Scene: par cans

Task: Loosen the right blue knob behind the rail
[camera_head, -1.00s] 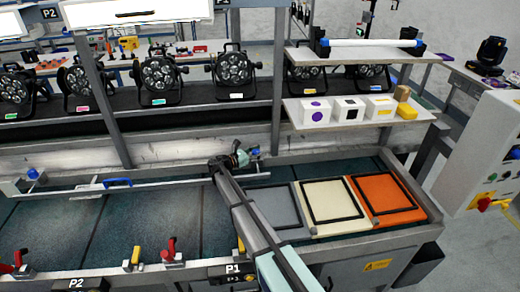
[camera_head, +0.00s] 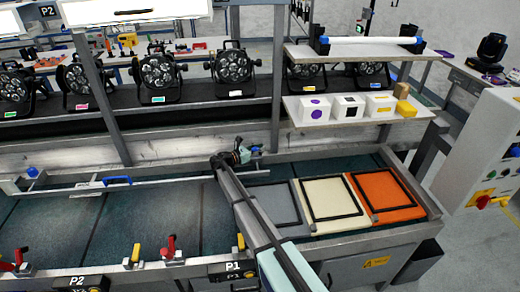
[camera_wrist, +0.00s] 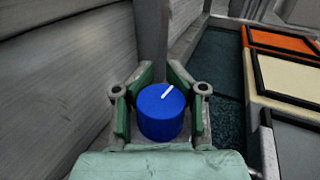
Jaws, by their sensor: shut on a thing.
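The right blue knob (camera_wrist: 161,113) stands between my gripper's two fingers in the wrist view, with a white mark on its top pointing up and to the right. My gripper (camera_wrist: 160,98) is shut on it, one green-padded finger on each side. In the head view my gripper (camera_head: 240,156) is at the right end of the rail (camera_head: 150,182), and a bit of the blue knob (camera_head: 255,149) shows beside it. The left blue knob (camera_head: 32,171) is at the rail's far left end. A blue handle (camera_head: 117,181) sits on the rail.
Grey, cream (camera_head: 330,199) and orange (camera_head: 384,197) framed panels lie right of my arm. Red and yellow clamps (camera_head: 168,246) line the front edge. A shelf with small boxes (camera_head: 350,109) stands behind, and several lamps (camera_head: 158,79) stand on the back ledge.

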